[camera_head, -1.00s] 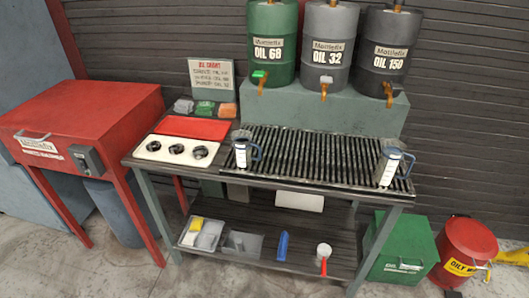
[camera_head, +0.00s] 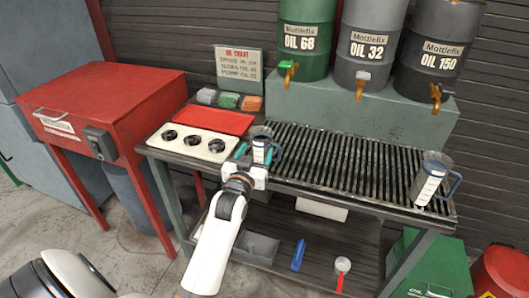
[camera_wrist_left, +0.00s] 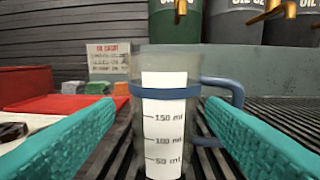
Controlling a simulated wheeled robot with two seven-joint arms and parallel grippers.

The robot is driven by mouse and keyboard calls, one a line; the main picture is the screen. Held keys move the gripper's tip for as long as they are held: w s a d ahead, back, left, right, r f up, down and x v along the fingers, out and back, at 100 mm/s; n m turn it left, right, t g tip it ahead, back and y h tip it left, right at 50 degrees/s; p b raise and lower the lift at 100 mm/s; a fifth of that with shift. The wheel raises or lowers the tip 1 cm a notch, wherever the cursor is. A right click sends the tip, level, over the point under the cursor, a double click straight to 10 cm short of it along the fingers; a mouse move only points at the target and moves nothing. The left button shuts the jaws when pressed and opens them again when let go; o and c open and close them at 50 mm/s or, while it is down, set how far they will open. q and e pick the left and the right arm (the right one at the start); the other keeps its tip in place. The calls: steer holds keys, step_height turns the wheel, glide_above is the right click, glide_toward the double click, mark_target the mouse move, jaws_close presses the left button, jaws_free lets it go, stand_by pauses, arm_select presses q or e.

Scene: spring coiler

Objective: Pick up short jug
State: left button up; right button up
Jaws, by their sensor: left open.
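The jug on the left (camera_head: 263,147) is clear with a blue band and blue handle, and stands upright on the slatted rack; it looks the smaller of two. In the left wrist view this jug (camera_wrist_left: 165,125) fills the middle, with a white scale marked 50, 100 and 150 ml and its handle on the right. My left gripper (camera_head: 254,161) is open in front of it, teal fingers pointing at it, one on each side; I cannot tell if they touch it. A second, larger-looking jug (camera_head: 431,182) stands at the rack's right end. My right gripper is not in view.
The rack (camera_head: 340,160) is clear between the jugs. Left of it are a white panel with three black knobs (camera_head: 190,142) and a red tray (camera_head: 214,119). Oil drums (camera_head: 371,45) with taps stand behind. A lower shelf holds a blue tool (camera_head: 298,254) and a scoop (camera_head: 342,266).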

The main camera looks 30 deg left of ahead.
arm_select(q)
steer(key=shift+d+f+x, duration=0.1)
steer(key=shift+f+x, duration=0.05)
steer(key=shift+x, duration=1.45)
steer(key=shift+d+f+x, duration=0.1)
steer(key=shift+f+x, duration=0.05)
steer(key=shift+x, duration=1.4)
steer(key=shift+c, duration=0.5)
steer(key=c, duration=0.7)
step_height(320, 180, up, 10)
steer(key=shift+d+r+p, duration=0.1)
steer(key=shift+p, duration=0.4)
steer(key=shift+c, duration=0.2)
